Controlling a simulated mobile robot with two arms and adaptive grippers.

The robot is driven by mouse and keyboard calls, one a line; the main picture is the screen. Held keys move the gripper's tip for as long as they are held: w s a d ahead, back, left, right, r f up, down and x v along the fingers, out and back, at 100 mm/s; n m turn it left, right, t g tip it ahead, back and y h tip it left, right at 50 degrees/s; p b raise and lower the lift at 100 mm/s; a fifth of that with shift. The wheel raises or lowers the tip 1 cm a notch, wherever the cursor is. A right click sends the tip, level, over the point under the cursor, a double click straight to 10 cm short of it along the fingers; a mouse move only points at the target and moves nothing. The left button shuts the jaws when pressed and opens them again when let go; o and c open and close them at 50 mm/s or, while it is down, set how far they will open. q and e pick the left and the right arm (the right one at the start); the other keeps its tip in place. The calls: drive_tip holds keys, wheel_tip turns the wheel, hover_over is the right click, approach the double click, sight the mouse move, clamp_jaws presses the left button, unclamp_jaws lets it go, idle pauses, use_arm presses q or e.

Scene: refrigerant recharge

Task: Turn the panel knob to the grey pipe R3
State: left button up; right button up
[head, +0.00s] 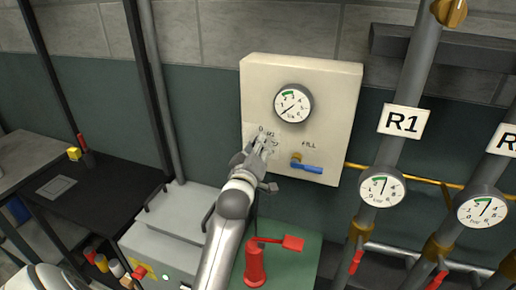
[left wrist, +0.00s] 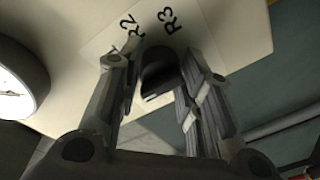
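The cream panel (head: 335,105) on the wall carries a round gauge (head: 293,103) and a small label sheet, mostly covered in the head view. My left gripper (head: 264,146) is at the panel's lower left, in front of the sheet, and hides the knob there. In the left wrist view the dark rounded knob (left wrist: 160,68) sits between the two fingers of my left gripper (left wrist: 158,85), below the printed marks R2 and R3 (left wrist: 170,20). The fingers straddle the knob closely; whether they press on it I cannot tell. My right gripper is not in view.
A blue valve handle (head: 307,168) marked FILL is on the panel to the right of my gripper. Grey pipes with gauges stand at the right, one labelled R1 (head: 404,121). A red fitting (head: 256,262) stands below. A black bench (head: 95,200) is at the left.

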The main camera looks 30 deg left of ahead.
use_arm(q)
drive_tip(key=c, duration=0.3)
